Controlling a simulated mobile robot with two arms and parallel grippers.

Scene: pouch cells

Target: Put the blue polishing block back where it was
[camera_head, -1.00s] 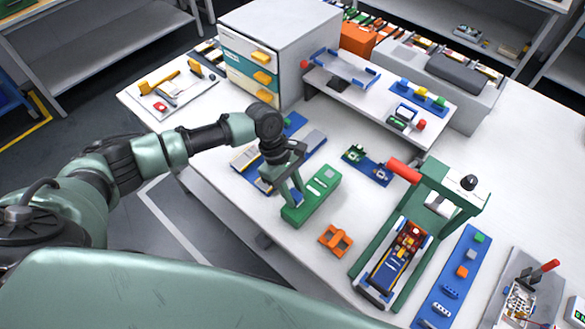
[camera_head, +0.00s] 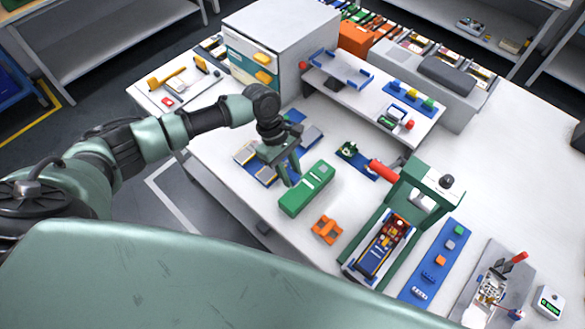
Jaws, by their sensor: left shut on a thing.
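My left gripper (camera_head: 286,178) points down over the blue tray with grey pads (camera_head: 262,172), close to the left end of a green block (camera_head: 306,189). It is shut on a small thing. The fingers and the low detail hide what it is, so I cannot tell its colour or whether it touches anything. I cannot single out the blue polishing block among the several blue pieces in view. My right gripper is not in view.
An orange holder (camera_head: 327,229) lies in front of the green block. A green press frame (camera_head: 408,235) with a red handle (camera_head: 384,171) stands to the right, beside a blue strip (camera_head: 437,262). A raised shelf (camera_head: 350,97) and a drawer cabinet (camera_head: 290,40) stand behind.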

